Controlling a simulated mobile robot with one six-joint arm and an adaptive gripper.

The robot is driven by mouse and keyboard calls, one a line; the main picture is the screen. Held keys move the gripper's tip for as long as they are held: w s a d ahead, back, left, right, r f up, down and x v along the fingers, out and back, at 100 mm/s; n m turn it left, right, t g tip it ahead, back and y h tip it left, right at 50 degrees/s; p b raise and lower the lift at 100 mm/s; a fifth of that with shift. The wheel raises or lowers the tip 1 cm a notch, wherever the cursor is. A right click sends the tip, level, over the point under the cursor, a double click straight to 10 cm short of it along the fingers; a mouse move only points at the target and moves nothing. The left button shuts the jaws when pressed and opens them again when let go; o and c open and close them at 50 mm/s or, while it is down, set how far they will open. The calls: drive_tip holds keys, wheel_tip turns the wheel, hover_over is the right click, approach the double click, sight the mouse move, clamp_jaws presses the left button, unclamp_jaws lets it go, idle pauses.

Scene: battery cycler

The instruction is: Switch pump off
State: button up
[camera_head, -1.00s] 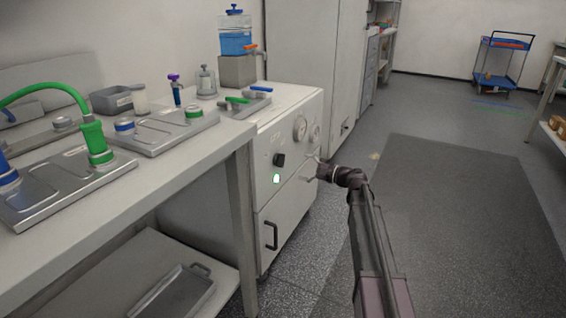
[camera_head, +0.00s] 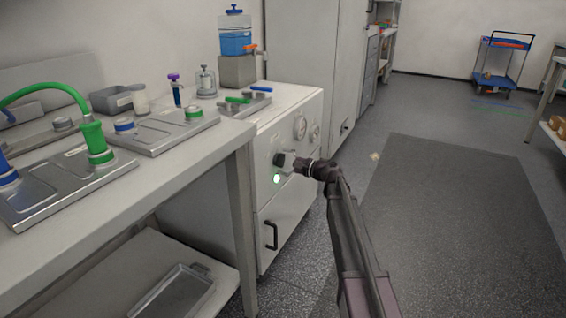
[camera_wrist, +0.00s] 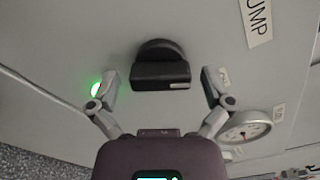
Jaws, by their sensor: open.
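The black pump knob (camera_wrist: 160,68) is on the front panel of the white cabinet (camera_head: 289,222), with a "PUMP" label (camera_wrist: 257,20) near it in the wrist view. In the head view the knob (camera_head: 279,159) is partly hidden by my gripper (camera_head: 287,162). My gripper (camera_wrist: 162,88) is open, with one finger on each side of the knob and visible gaps between fingers and knob in the wrist view. A green lamp (camera_wrist: 97,89) glows beside the left finger; it also shows below the knob in the head view (camera_head: 276,178).
A round gauge (camera_wrist: 245,130) sits right of the gripper in the wrist view. A cabinet door handle (camera_head: 271,235) is below the lamp. The workbench (camera_head: 216,147) stands to the left. Open floor with a dark mat (camera_head: 450,220) lies to the right.

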drive_tip(key=c, duration=1)
drive_tip(key=shift+c, duration=0.2)
drive_tip(key=shift+n, duration=0.5)
drive_tip(key=n, duration=1.1)
drive_tip(key=shift+f, duration=0.1)
drive_tip(key=o, duration=1)
drive_tip(key=shift+o, duration=0.2)
